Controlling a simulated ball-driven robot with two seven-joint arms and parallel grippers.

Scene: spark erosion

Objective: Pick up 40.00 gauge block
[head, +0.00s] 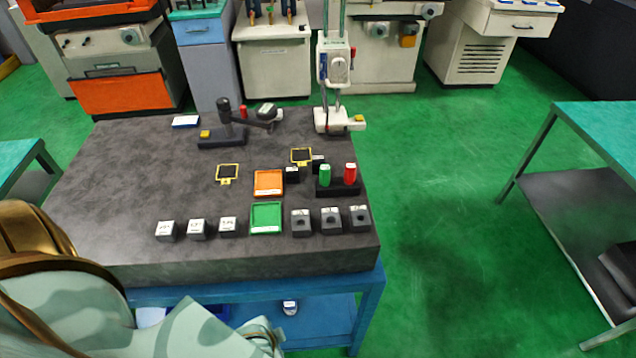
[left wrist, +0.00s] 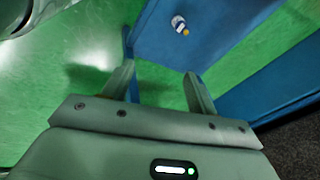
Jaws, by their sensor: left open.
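Three small grey blocks with pale labelled tops stand in a row at the front of the dark stone plate (head: 120,215): a left one (head: 166,231), a middle one (head: 197,229) and a right one (head: 228,227). Their labels are too small to read, so I cannot tell which is 40.00. My left gripper (left wrist: 160,74) is open and empty in the left wrist view, over the green floor and blue bench frame. In the head view my left arm is at the bottom left, below the plate's front edge and apart from the blocks. My right gripper is not in view.
A green tray (head: 266,232) and orange tray (head: 268,194) lie right of the labelled blocks. Three dark blocks with holes (head: 331,220) stand further right. A stand with green and red cylinders (head: 338,192), a dial stand (head: 222,140) and a height gauge (head: 336,118) are behind.

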